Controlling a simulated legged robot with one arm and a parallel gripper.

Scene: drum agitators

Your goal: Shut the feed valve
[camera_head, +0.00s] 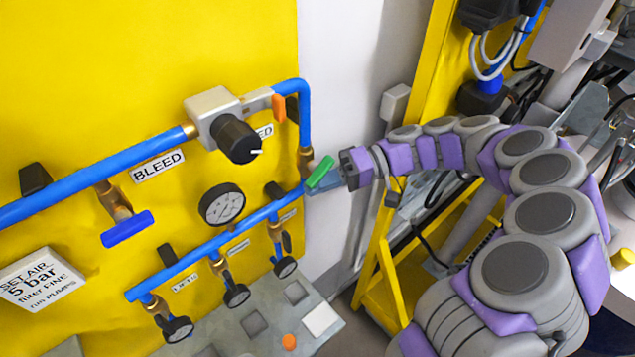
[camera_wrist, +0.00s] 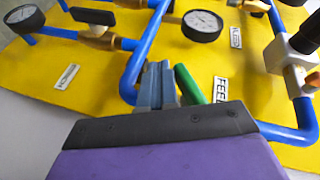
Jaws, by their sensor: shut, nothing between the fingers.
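A green lever handle (camera_head: 320,172) sits by a brass valve body (camera_head: 305,160) on the blue pipe at the panel's right edge. The nearby label (camera_head: 265,132) is partly covered; in the wrist view the label (camera_wrist: 219,90) reads "FEE" before it is cut off. My gripper (camera_head: 322,190) is shut and empty, its grey fingers just below the green handle in the head view. In the wrist view the shut fingers (camera_wrist: 158,85) are left of the green handle (camera_wrist: 190,84), close alongside. I cannot tell whether they touch. The valve body is hidden in the wrist view.
A blue handle (camera_head: 127,229) hangs under the "BLEED" pipe. A grey block with a black knob (camera_head: 235,139) and an orange tab (camera_head: 278,108) are above left of my gripper. A yellow frame (camera_head: 425,100) stands right.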

